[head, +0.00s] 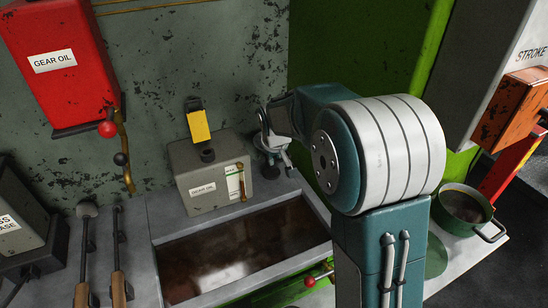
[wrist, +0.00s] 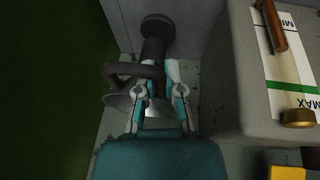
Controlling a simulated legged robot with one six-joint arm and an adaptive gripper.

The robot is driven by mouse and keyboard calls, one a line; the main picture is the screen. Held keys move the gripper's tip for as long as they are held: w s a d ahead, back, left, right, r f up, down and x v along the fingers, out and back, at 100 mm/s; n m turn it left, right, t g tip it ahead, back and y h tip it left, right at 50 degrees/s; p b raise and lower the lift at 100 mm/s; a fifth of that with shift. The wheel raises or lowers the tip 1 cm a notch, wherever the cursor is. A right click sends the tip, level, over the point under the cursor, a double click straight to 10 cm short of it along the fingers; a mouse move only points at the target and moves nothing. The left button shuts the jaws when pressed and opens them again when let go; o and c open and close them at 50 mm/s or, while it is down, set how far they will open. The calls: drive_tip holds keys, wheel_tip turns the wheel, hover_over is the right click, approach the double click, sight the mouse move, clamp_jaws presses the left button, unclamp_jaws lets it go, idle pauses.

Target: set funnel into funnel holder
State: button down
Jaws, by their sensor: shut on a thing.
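My gripper (wrist: 158,92) is shut on the grey metal funnel (wrist: 156,112), whose pale flared part shows between and left of the fingers in the wrist view. A dark holder (wrist: 153,48) with a round end and a bent arm stands just beyond the fingertips and overlaps the funnel in the picture. I cannot tell whether the funnel touches the holder or sits in it. In the head view, my gripper (head: 273,140) points down beside the gear oil box, over a dark round base (head: 266,171) on the ledge. Little of the funnel can be made out there.
The grey gear oil box (head: 207,178) with a level gauge stands close beside my gripper. An oily sunken tray (head: 215,282) lies in front. A red gear oil tank (head: 62,62) hangs on the wall. A green pot (head: 462,207) stands at right.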

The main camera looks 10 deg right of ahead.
drive_tip(key=c, duration=0.7)
unclamp_jaws()
drive_tip(key=shift+v, duration=5.95)
